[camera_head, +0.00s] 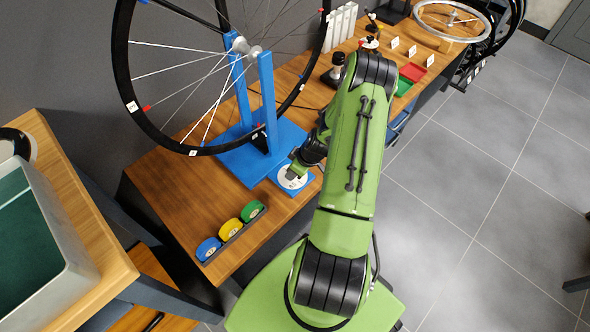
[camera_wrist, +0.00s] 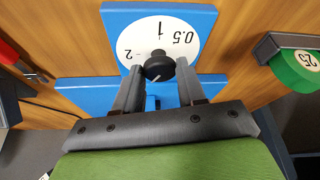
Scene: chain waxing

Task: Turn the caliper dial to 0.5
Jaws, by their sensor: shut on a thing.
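The caliper dial is a white round face (camera_wrist: 184,36) on a blue plate (camera_wrist: 115,20), with "0.5", "1" and "2" printed on it. Its black knob (camera_wrist: 159,66) has a pale pointer line that runs toward the lower left of the wrist view, away from the three readable marks. My gripper (camera_wrist: 159,78) is shut on the knob, one finger on each side. In the head view the dial (camera_head: 292,178) sits at the front of the blue wheel stand, with my gripper (camera_head: 296,172) over it. The lower part of the face is hidden by my gripper.
A bicycle wheel (camera_head: 128,88) stands in the blue stand (camera_head: 240,165) just behind the dial. A rack of blue, yellow and green rolls (camera_head: 230,230) lies to the left on the wooden bench. Red and green trays (camera_head: 412,72) lie farther back.

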